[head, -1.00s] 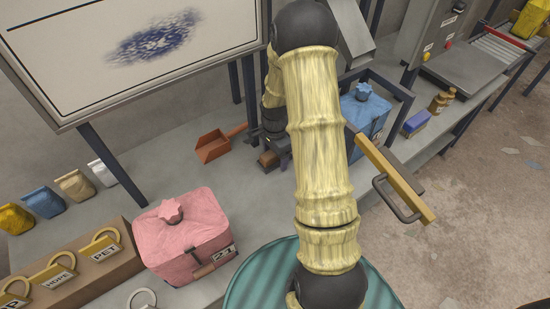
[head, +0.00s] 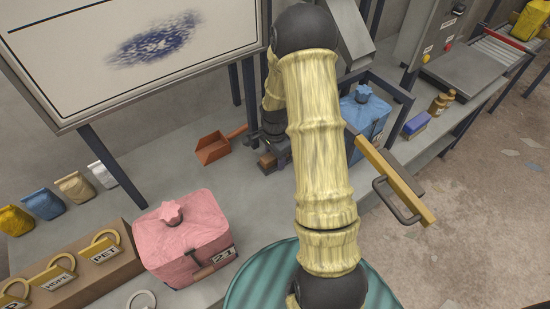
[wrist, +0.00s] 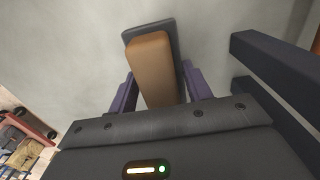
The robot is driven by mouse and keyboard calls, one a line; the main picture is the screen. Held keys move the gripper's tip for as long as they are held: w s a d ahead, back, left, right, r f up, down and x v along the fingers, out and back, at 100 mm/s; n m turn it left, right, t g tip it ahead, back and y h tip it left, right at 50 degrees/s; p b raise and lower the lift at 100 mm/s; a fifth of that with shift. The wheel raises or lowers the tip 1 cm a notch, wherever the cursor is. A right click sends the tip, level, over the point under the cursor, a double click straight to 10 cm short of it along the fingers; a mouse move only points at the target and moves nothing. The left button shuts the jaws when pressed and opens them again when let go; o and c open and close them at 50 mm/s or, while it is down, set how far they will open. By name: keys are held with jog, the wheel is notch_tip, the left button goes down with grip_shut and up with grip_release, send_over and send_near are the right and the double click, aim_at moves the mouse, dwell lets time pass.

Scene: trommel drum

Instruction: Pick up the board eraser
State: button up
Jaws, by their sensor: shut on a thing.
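The board eraser is a block with a brown top (wrist: 152,62) and a dark grey base. In the head view the board eraser (head: 267,160) is small, at the left end of my gripper, on or just above the grey bench. My gripper (wrist: 160,88) has its purple fingers on both sides of the eraser and is shut on it. In the head view my gripper (head: 274,154) is partly hidden by my arm. I cannot tell whether the eraser's base touches the bench.
A red-orange scoop (head: 213,147) lies left of my gripper. A pink container (head: 186,238) stands at the front left. A blue container (head: 364,112) inside a dark frame stands to the right. The whiteboard (head: 140,50) and its dark posts rise behind. Bare bench (head: 165,155) lies left of the scoop.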

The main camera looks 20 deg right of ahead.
jog(key=shift+r, duration=0.1)
notch_tip(320, 180, up, 10)
jog(key=shift+f+p, duration=0.1)
jog(key=shift+p, duration=0.9)
jog(key=o, duration=0.4)
jog(key=c, duration=0.3)
jog(key=shift+w+a+f+n, duration=0.1)
jog(key=shift+a+f+n, duration=0.1)
jog(key=shift+a+n, duration=0.15)
jog(key=a+f+n, duration=0.2)
jog(key=a+n, duration=0.1)
jog(key=n, duration=0.1)
jog(key=w+a+f+n, duration=0.1)
jog(key=a+f+n, duration=0.1)
jog(key=n, duration=0.3)
jog(key=w+a+f+n, duration=0.1)
jog(key=a+f+n, duration=0.1)
jog(key=n, duration=0.3)
jog(key=shift+a+f, duration=0.2)
jog(key=shift+a, duration=0.65)
jog(key=shift+a+f+n, duration=0.2)
jog(key=shift+a+n, duration=0.05)
jog(key=shift+n, duration=0.3)
